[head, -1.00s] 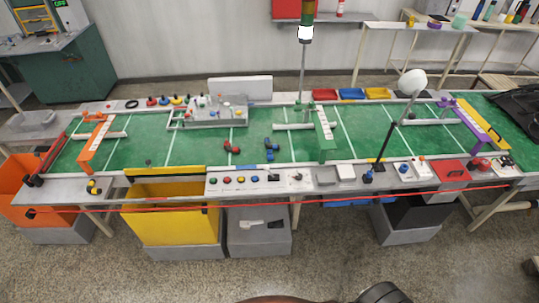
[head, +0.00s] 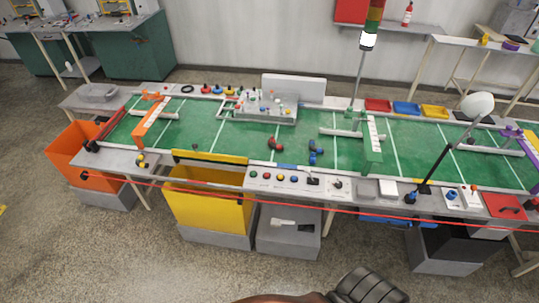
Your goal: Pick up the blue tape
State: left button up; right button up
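I cannot make out a roll of blue tape for certain. A small purple-blue ring-shaped thing (head: 512,44), possibly a tape roll, lies on the back right shelf. A blue object (head: 315,152) of unclear shape lies on the green worktable (head: 215,150), right of a red one (head: 275,144). A black ring (head: 187,89) lies at the table's back left. Neither of my grippers can be made out.
A lamp pole (head: 435,168) stands at the right. A dark ribbed thing (head: 367,287) shows at the bottom.

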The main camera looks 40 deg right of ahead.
aim_at(312, 157)
jog(key=u, duration=1.35)
jog(key=k, duration=1.3)
jog(key=z, duration=1.5)
